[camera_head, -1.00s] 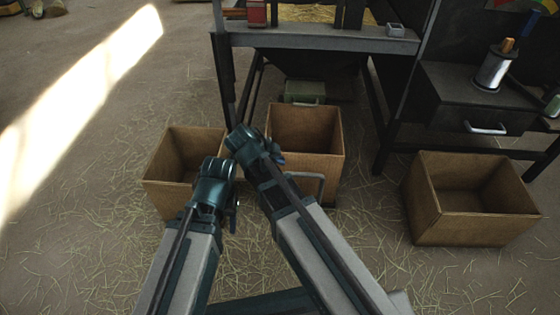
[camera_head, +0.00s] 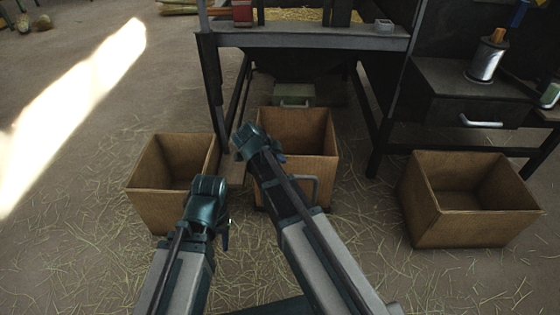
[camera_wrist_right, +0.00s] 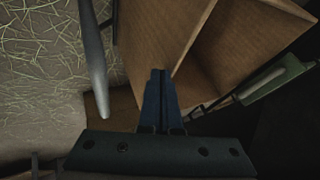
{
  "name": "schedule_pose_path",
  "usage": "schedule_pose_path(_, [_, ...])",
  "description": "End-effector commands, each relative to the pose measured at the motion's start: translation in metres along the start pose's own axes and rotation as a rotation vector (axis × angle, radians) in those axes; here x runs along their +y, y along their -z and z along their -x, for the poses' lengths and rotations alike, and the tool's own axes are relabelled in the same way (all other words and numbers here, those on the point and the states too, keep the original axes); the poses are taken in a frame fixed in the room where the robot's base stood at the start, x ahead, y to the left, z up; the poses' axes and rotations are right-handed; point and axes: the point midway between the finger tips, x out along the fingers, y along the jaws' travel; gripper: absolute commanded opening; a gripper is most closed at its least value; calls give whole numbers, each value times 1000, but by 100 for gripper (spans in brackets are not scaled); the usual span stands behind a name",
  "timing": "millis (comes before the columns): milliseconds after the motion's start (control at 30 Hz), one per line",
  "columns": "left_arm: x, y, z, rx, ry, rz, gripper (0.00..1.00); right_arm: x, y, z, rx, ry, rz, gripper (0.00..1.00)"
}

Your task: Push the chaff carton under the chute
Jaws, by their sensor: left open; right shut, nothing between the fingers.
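Three open brown cartons stand on the floor, and no label tells which holds chaff. The middle carton (camera_head: 312,145) stands in front of the dark chute-like hopper (camera_head: 300,66) under the bench. My right arm reaches across this carton's left front. In the right wrist view my right gripper (camera_wrist_right: 160,78) is shut and empty, its tips close against the brown carton (camera_wrist_right: 155,30); contact is unclear. In the head view the right wrist hides its fingers. My left gripper (camera_head: 227,232) is open and empty, low in front of the left carton (camera_head: 165,210).
The right carton (camera_head: 470,225) stands apart on the straw-strewn floor. A green box (camera_head: 293,94) lies under the bench (camera_head: 310,40). Dark bench legs (camera_head: 213,95) stand behind the cartons. A grey bar-like handle (camera_head: 314,190) shows before the middle carton. Floor between middle and right cartons is clear.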

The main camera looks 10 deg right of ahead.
Motion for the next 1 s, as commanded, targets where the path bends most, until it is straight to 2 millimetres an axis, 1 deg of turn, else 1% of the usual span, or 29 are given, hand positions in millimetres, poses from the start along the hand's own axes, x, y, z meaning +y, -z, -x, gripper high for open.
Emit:
schedule_pose_path(233, [0,0,0,0,0,0,50,0,0,0,0,0,0,0])
schedule_pose_path(367, [0,0,0,0,0,0,50,-10,-1,-5,0,0,-1,0])
schedule_pose_path(467, [0,0,0,0,0,0,50,-27,-2,-14,0,0,-2,0])
schedule_pose_path(567, [0,0,0,0,0,0,50,-52,-2,-27,1,-1,-3,0])
schedule_pose_path(800, [0,0,0,0,0,0,50,-118,-2,-62,0,0,-2,0])
schedule_pose_path(1000, [0,0,0,0,0,0,50,-164,-2,-86,0,1,-1,0])
